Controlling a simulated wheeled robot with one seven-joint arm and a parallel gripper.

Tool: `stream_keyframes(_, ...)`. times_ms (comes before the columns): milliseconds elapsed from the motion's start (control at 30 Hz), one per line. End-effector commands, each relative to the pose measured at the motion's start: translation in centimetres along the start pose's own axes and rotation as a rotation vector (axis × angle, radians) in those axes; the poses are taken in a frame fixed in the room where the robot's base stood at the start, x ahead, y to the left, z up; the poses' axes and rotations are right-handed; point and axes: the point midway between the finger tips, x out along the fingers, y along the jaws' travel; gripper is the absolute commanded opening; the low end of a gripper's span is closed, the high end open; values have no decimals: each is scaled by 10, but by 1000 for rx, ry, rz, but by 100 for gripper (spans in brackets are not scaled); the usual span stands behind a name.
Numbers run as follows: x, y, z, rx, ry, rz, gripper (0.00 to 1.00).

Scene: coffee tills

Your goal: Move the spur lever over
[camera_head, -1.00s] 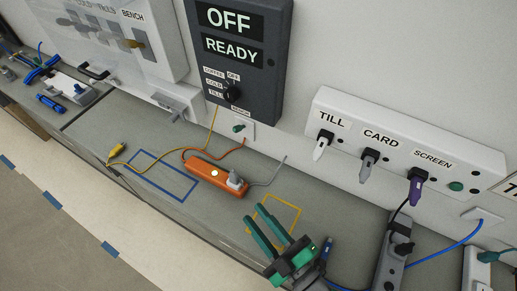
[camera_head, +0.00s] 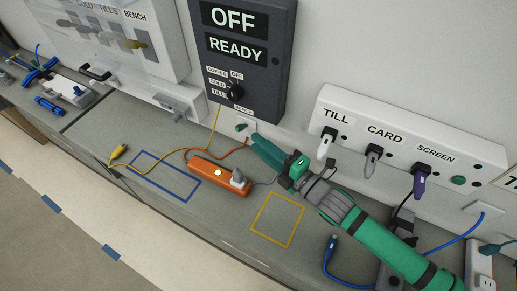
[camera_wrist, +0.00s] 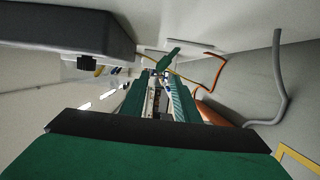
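The spur lever is a small green lever (camera_head: 241,128) on a white wall plate, below the dark panel in the head view. In the wrist view the lever (camera_wrist: 168,59) lies just beyond my fingertips, on the plate's face. My gripper (camera_head: 256,143) reaches up-left toward the plate and hides part of it. In the wrist view my gripper (camera_wrist: 157,78) has its green fingers apart with nothing held between them. The lever looks close to the fingertips; I cannot tell whether they touch.
The dark panel (camera_head: 240,60) reads OFF and READY. An orange power strip (camera_head: 220,175) with a grey plug lies on the counter below my gripper, with orange and yellow cables nearby. A white TILL, CARD, SCREEN socket strip (camera_head: 405,130) is at the right.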

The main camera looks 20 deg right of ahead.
Motion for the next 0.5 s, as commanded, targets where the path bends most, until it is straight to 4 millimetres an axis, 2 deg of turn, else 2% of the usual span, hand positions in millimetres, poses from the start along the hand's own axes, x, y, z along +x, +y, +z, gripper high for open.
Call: stream_keyframes(500, 63, 0, 0, 5, -1, 2, 28)
